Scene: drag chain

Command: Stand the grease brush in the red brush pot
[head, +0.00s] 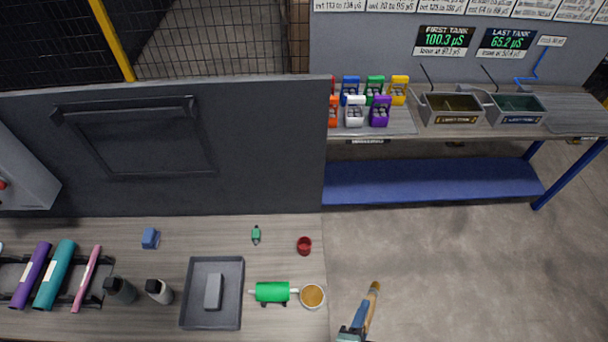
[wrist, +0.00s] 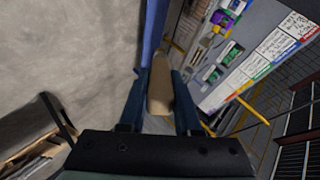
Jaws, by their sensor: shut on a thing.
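The red brush pot (head: 304,245) stands on the grey bench near its right end, in the head view. My gripper (head: 364,316) is at the bottom of the head view, right of the bench edge, with floor behind it in the picture. It is shut on a tan, wood-coloured piece of the grease brush (head: 373,297), which points up and slightly right in the picture. In the wrist view the brush (wrist: 160,88) sits between the two blue fingers of my gripper (wrist: 160,92). The rest of the brush is hidden by the gripper. The pot is not visible in the wrist view.
Near the pot are a green roller (head: 272,291), a round tin with amber contents (head: 312,296) and a small green item (head: 256,235). A dark tray (head: 228,318) lies further left. A grey panel (head: 240,150) rises behind the bench. Bench surface around the pot is clear.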

